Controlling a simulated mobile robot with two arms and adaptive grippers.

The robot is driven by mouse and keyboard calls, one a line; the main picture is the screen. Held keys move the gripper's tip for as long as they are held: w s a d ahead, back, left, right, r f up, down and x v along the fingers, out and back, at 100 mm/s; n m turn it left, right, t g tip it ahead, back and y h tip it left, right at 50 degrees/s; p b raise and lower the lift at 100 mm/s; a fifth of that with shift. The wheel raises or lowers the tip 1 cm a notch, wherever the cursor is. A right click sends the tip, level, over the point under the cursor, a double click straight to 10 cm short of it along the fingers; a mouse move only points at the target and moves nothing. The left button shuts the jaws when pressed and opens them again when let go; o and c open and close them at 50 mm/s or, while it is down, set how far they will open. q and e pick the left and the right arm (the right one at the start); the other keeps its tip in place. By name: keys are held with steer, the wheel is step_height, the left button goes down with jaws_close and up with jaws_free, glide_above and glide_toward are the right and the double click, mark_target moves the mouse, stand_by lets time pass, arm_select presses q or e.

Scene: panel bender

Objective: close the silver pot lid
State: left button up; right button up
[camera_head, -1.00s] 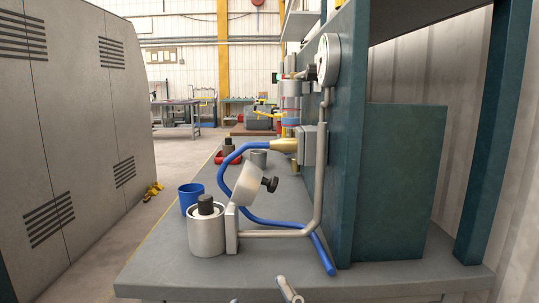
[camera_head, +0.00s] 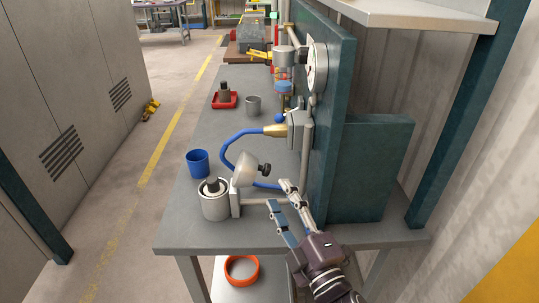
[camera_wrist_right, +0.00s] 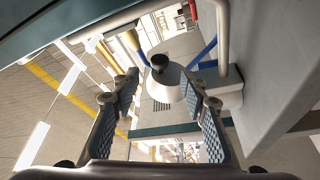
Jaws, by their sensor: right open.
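My right gripper (camera_head: 281,194) is open and empty, right of the pot and below the knob in the head view. In the right wrist view, the lid (camera_wrist_right: 168,92) and knob (camera_wrist_right: 159,62) show ahead between the spread fingers. My left gripper is not in view.
A blue cup (camera_head: 197,164) stands behind the pot. A blue hose (camera_head: 228,152) curves behind the lid. A teal panel (camera_head: 333,110) with a gauge and pipe rises at the right. A grey cup (camera_head: 253,105) and red tray (camera_head: 224,101) stand farther back.

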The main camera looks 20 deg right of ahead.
mark_target(252, 173)
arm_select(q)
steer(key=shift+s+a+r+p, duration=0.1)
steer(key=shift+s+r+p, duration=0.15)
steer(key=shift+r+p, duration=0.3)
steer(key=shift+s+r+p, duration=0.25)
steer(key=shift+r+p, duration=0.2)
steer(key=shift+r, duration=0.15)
arm_select(e)
steer(key=shift+w+a+r, duration=0.1)
steer(key=shift+w+r, duration=0.1)
steer(key=shift+w, duration=1.1)
steer(key=shift+w+a+r, duration=0.1)
steer(key=shift+w+r, duration=0.05)
steer(key=shift+w, duration=1.15)
steer(key=shift+w+a+r, duration=0.1)
steer(key=shift+w+r, duration=0.1)
steer(key=shift+w, duration=1.1)
steer(key=shift+c, duration=0.7)
jaws_close()
